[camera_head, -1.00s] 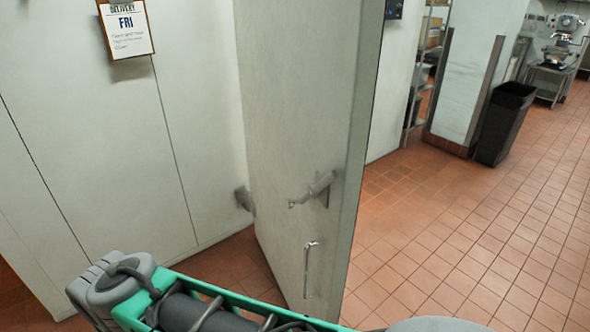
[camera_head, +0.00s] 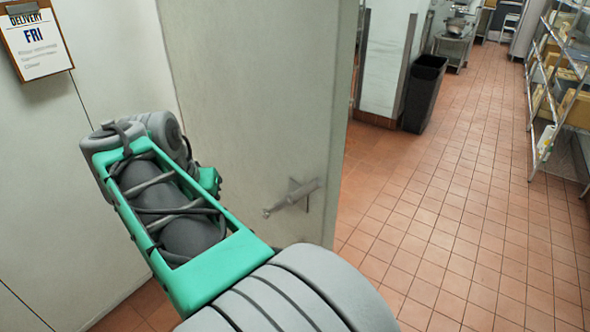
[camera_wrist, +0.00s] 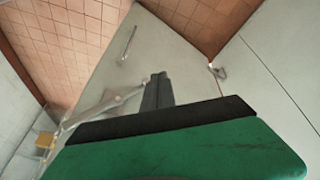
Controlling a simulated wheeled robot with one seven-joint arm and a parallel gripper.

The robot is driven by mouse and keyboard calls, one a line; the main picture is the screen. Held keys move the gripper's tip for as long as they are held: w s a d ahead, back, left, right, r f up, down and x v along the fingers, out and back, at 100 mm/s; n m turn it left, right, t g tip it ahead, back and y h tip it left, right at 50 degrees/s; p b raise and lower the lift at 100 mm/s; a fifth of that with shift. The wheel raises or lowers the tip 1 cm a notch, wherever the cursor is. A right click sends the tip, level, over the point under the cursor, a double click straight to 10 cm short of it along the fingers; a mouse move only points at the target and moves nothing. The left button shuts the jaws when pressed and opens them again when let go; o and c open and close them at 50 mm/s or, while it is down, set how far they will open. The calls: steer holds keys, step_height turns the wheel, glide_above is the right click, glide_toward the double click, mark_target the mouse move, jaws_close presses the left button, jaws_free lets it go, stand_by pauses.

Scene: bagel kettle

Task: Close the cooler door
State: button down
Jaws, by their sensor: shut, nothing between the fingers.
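The cooler door (camera_head: 262,90) is a pale grey panel standing open, at an angle to the pale wall on its left. Its latch handle (camera_head: 293,198) shows low on the face turned toward me. In the wrist view the door (camera_wrist: 165,55) fills the middle, with a bar handle (camera_wrist: 128,43) and the latch handle (camera_wrist: 103,106). My gripper (camera_wrist: 158,80) is shut and empty, its dark fingers pointing toward the door face. I cannot tell whether they touch it. In the head view my arm reaches in front of the door and hides the fingers.
A metal catch (camera_wrist: 217,71) sits on the wall panel beside the door. A clipboard (camera_head: 38,40) hangs on the left wall. A black bin (camera_head: 424,92) and shelving (camera_head: 562,85) stand at right. The tiled floor (camera_head: 450,220) right of the door is clear.

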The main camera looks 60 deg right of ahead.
steer(key=s+d+r+m+g+p, duration=0.2)
steer(key=s+d+r+m+g, duration=0.1)
steer(key=s+d+r+m, duration=0.65)
steer(key=b, duration=0.4)
glide_above(302, 196)
steer(key=w+a, duration=0.1)
steer(key=a, duration=0.1)
step_height(302, 196, down, 10)
